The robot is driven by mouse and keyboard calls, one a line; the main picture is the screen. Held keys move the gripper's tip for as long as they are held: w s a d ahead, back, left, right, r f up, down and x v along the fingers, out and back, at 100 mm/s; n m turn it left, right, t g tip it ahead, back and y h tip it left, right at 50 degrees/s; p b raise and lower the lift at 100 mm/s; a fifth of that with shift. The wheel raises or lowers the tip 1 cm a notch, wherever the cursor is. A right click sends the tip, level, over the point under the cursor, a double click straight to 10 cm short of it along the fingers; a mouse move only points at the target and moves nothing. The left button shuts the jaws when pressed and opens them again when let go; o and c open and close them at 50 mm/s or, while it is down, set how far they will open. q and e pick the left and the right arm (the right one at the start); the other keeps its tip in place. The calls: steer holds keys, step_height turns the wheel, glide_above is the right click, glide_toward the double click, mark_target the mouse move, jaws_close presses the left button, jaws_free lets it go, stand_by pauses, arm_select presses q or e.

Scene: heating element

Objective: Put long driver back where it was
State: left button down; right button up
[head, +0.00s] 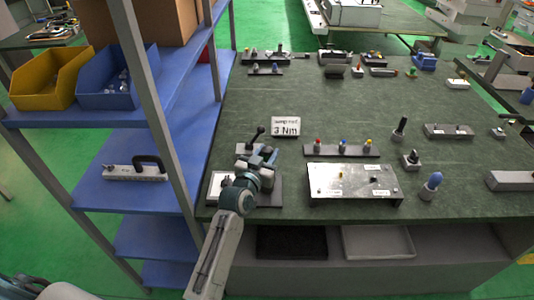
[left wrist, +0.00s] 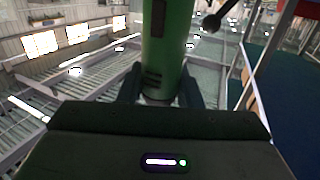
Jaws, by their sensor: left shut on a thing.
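My left gripper (head: 264,158) is over the near left corner of the green workbench in the head view. In the left wrist view my left gripper (left wrist: 160,90) is shut on an upright green cylinder, which I take to be the long driver (left wrist: 168,45). Its upper end is cut off by the frame. In the head view I cannot make out the driver clearly at the gripper. A dark plate (head: 269,194) lies under and beside the gripper, partly hidden by my arm. My right gripper is in neither view.
A black-knobbed lever (head: 256,136) stands just behind the gripper, beside a "3 Nm" sign (head: 287,127). A rack with coloured knobs (head: 341,149) and a metal panel (head: 354,182) are to the right. A blue shelf (head: 130,188) with an upright post borders the left.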

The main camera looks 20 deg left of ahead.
arm_select(q)
steer(key=shift+f, duration=0.1)
steer(key=c, duration=1)
jaws_free()
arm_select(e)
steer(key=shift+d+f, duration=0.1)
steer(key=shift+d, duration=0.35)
arm_select(q)
steer(key=shift+r, duration=0.2)
steer(key=shift+s+f, duration=0.2)
steer(key=shift+s, duration=0.1)
steer(key=s+b, duration=0.1)
steer(key=s, duration=0.2)
steer(key=s+a+b, duration=0.1)
steer(key=s, duration=0.3)
steer(key=s+b, duration=0.1)
steer(key=s, duration=0.3)
steer(key=shift+s+a+r, duration=0.15)
steer(key=shift+s+r, duration=0.05)
steer(key=shift+r, duration=0.1)
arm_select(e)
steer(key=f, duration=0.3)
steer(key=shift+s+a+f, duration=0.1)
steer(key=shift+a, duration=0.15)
